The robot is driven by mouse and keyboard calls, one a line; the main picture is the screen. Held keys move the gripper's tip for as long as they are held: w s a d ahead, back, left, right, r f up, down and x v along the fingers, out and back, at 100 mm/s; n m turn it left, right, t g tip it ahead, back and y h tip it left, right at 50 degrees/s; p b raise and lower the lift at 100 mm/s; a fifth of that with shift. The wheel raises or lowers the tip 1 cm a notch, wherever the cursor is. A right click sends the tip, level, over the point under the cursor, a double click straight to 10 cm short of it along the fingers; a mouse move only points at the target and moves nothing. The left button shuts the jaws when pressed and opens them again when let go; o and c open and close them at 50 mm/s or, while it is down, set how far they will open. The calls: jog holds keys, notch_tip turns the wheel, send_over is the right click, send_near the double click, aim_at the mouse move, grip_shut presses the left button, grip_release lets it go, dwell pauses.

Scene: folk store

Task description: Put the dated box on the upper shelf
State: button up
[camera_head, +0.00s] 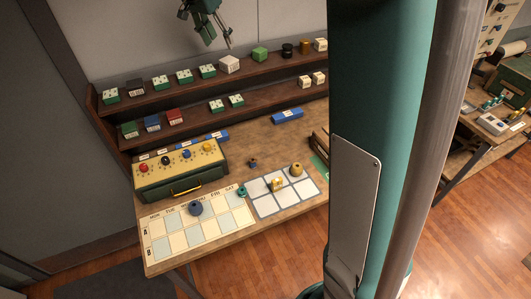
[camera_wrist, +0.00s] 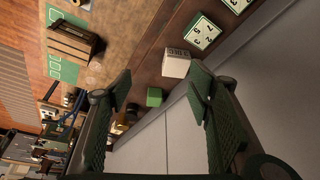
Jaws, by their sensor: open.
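My gripper (camera_head: 217,41) is open and empty, above and behind the upper shelf in the head view; its spread fingers also show in the wrist view (camera_wrist: 160,88). The upper shelf (camera_head: 158,89) bears a white box with dark print (camera_head: 229,65), which also shows in the wrist view (camera_wrist: 176,65) beyond and apart from my fingers. Other small white boxes stand on the upper shelf's right end (camera_head: 320,44) and on the lower shelf (camera_head: 304,81).
Several green-and-white number blocks (camera_head: 184,76) and a green cube (camera_head: 259,54) stand on the upper shelf. The lower shelf (camera_head: 190,121) has bare stretches.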

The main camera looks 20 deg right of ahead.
jog(key=s+a+f+n+t+y, duration=0.1)
jog(key=s+f+n+t, duration=0.2)
jog(key=s, duration=1.5)
jog(key=s+a+f+n+t+y, duration=0.15)
jog(key=s+n, duration=0.45)
jog(key=s, duration=1.1)
jog(key=s+f+n+y, duration=0.1)
jog(key=s+f+n, duration=0.1)
jog(key=s+f, duration=0.6)
jog(key=shift+s+a+f+n, duration=0.3)
jog(key=shift+s+f+n, duration=0.1)
jog(key=shift+s, duration=0.7)
